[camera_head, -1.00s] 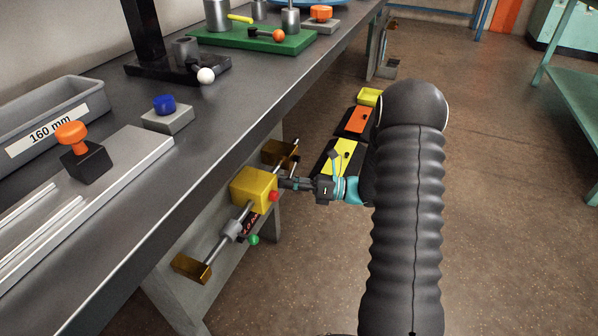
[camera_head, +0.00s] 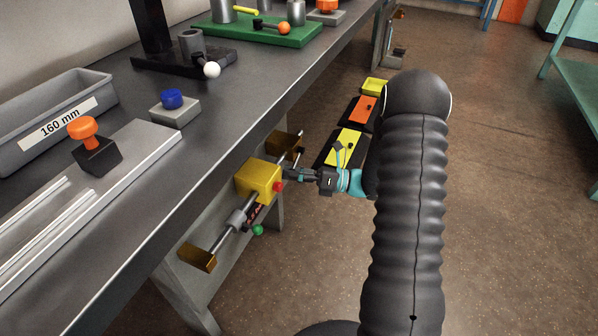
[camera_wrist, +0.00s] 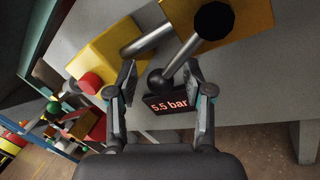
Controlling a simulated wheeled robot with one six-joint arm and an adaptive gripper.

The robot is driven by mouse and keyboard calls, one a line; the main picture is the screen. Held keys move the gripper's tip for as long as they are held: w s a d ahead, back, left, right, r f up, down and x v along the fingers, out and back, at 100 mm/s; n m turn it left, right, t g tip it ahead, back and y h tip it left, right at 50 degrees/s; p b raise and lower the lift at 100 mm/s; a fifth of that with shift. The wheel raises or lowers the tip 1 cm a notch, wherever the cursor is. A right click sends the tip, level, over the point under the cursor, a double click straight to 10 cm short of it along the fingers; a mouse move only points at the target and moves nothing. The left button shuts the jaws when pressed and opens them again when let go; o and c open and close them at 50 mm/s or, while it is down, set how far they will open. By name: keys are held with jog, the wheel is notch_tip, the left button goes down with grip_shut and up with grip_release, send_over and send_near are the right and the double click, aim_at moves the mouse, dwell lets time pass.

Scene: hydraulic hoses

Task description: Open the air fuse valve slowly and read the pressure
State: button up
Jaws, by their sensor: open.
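The yellow valve box (camera_head: 256,180) sits on a grey pipe under the bench edge, with a red button (camera_head: 278,187) on it. My gripper (camera_head: 288,175) is beside the box's right side. In the wrist view, my gripper (camera_wrist: 161,76) is open, its fingers on either side of a grey lever's lower end (camera_wrist: 158,83). A gap shows beside each finger; contact cannot be told. The lever (camera_wrist: 186,53) slants up right to a black knob (camera_wrist: 215,21). Behind the fingers a black display (camera_wrist: 170,104) reads 5.5 bar in red.
Brass brackets (camera_head: 197,257) hold the pipe along the bench side. A green ball (camera_head: 258,230) hangs below it. The grey bench top (camera_head: 215,130) carries a bin, knobs and a green plate. Yellow and orange boxes (camera_head: 350,146) lie beyond my gripper. Open floor (camera_head: 510,200) is at right.

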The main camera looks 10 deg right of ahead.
jog(key=v, duration=1.2)
jog(key=shift+a, duration=0.1)
